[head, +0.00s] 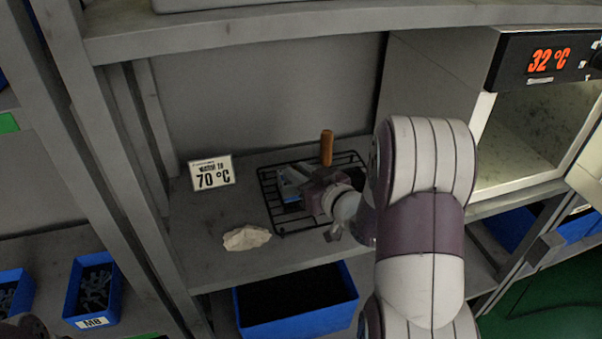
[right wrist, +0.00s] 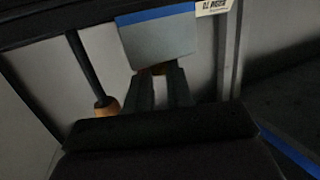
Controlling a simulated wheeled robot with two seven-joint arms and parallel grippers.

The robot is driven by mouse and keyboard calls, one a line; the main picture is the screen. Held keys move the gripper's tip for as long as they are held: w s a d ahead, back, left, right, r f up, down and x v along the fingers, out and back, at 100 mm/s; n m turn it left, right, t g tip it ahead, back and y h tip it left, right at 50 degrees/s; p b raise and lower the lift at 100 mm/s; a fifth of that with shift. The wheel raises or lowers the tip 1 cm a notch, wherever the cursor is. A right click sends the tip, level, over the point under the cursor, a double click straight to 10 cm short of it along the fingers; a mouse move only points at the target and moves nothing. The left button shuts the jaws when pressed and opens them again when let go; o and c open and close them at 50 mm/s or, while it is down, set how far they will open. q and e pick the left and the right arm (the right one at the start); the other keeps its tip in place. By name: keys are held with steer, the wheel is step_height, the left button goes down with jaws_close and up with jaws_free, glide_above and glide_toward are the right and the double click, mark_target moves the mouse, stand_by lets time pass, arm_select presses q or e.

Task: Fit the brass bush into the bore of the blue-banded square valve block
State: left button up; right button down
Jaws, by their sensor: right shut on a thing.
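The blue-banded square valve block (head: 290,186) is on the black wire rack on the shelf, partly hidden by my right gripper. In the right wrist view it is a pale grey block (right wrist: 160,42) with a blue band along its top edge. My right gripper (head: 316,197) is right beside it. Its fingers (right wrist: 159,80) are shut on a small orange-brown piece, the brass bush (right wrist: 156,69), at the block's near edge. The fingers and block hide most of the bush. I cannot tell how far it is in the bore.
The wire rack (head: 273,213) stands between a pale cloth (head: 246,238) and a wooden handle (head: 327,148). A sign (head: 212,173) reads 70 °C. The open oven (head: 525,140) at right shows 32 °C. A blue bin (head: 297,312) sits below the shelf. Shelf posts stand at left.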

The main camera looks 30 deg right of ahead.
steer(key=c, duration=0.9)
jaws_free()
steer(key=p+v, duration=0.1)
steer(key=v, duration=1.1)
steer(key=shift+s, duration=0.35)
